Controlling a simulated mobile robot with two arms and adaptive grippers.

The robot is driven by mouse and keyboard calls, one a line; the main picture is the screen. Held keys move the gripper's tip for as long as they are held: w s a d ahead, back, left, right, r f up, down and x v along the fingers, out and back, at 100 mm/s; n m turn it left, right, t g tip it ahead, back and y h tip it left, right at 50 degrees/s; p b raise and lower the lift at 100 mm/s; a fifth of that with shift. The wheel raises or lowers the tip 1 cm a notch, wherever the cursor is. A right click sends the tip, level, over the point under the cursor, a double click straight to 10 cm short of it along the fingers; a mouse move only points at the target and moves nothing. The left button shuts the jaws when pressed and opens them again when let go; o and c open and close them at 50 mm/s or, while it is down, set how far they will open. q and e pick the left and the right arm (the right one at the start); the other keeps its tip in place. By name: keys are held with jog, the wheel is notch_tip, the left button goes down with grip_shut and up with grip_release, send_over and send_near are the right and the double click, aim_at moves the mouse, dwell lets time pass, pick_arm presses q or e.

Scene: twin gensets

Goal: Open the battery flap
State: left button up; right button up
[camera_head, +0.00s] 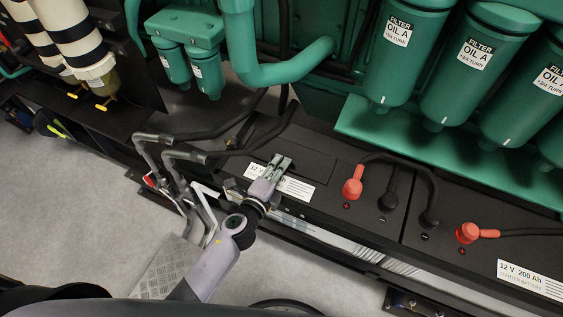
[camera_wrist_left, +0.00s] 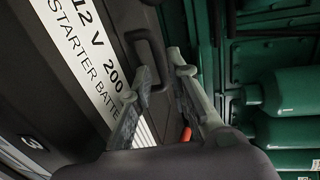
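The left black battery (camera_head: 325,200) carries a white label and has a rectangular panel outline, seemingly the flap (camera_head: 305,158), on its top. My left gripper (camera_head: 283,161) is over the battery's left part and partly hides the label. In the left wrist view the two fingers of my left gripper (camera_wrist_left: 163,65) stand apart with nothing held between them. A dark handle-like loop (camera_wrist_left: 146,58) on the black surface is close to the fingertips; I cannot tell whether they touch it. My right gripper is not in view.
Red terminal caps (camera_head: 352,188) and black cables lie right of my left gripper. Green oil filters (camera_head: 407,60) hang above the batteries. Grey bent pipes (camera_head: 185,165) stand left of my arm. A second battery (camera_head: 480,255) sits at right. Grey floor is open at lower left.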

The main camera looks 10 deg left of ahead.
pick_arm(q)
jog(key=shift+x, duration=0.85)
jog(key=shift+c, duration=0.2)
grip_shut()
